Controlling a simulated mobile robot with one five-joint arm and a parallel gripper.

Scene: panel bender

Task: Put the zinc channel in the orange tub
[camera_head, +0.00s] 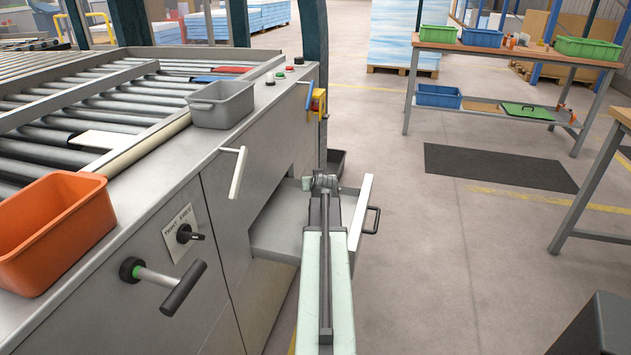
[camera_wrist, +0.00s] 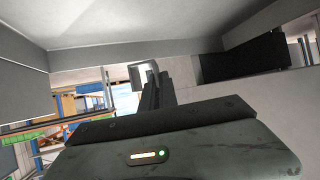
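The orange tub (camera_head: 58,225) stands on the machine's front ledge at the left edge of the head view. I cannot make out the zinc channel for sure in either view. My arm reaches forward over an open grey drawer (camera_head: 283,222), and my gripper (camera_head: 322,183) is at its far end, small in the head view. In the wrist view, dark finger parts of my gripper (camera_wrist: 154,88) point away from the camera. A pale grey bracket-like shape (camera_wrist: 140,74) shows beside them; I cannot tell what it is or whether it is held.
A grey bin (camera_head: 222,103) stands on the ledge beyond the tub. Handles (camera_head: 172,290) and a key switch stick out of the machine front. The drawer's front panel (camera_head: 361,212) stands out to the right. Workbenches (camera_head: 500,48) with bins stand at right.

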